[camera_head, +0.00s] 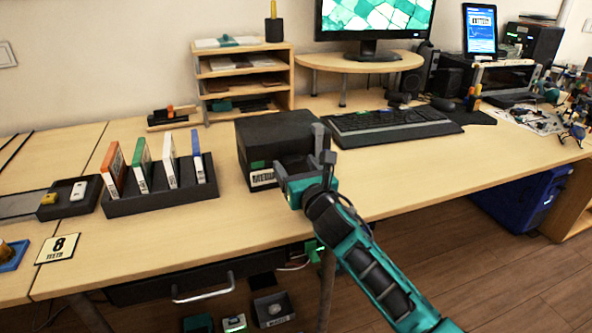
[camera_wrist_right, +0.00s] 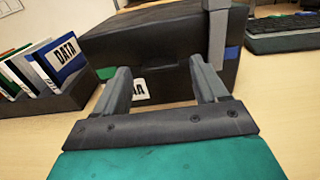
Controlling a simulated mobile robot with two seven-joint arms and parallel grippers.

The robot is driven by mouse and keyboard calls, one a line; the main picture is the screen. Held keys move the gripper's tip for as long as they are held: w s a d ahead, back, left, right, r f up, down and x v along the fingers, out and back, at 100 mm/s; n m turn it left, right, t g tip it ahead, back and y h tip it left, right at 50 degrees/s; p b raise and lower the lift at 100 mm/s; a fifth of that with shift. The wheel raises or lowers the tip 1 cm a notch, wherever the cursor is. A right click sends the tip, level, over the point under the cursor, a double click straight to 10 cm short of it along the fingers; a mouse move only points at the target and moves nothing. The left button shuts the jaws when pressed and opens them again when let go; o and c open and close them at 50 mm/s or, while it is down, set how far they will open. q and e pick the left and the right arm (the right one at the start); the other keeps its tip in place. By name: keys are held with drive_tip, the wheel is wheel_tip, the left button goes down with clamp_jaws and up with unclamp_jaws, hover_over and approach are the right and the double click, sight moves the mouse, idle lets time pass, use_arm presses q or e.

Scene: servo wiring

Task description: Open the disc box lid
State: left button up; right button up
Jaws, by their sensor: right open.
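The disc box (camera_head: 262,145) is a dark box on the table with its lid down. A white label (camera_head: 262,177) with black letters is on its front, partly hidden by my right gripper. My right gripper (camera_head: 319,140) is at the box's front right corner, with its fingers apart. In the right wrist view the box (camera_wrist_right: 150,45) fills the upper middle, and the open fingers of my right gripper (camera_wrist_right: 165,85) point at its front. One finger overlaps the box's right part; I cannot tell whether it touches. My left gripper is not in view.
A dark rack (camera_head: 160,197) with several upright disc cases stands left of the box. A keyboard (camera_head: 392,125) lies to the right. A wooden shelf (camera_head: 243,80) stands behind. The table's front right is clear.

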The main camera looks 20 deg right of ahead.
drive_tip(key=shift+w, duration=0.25)
clamp_jaws()
idle(0.6)
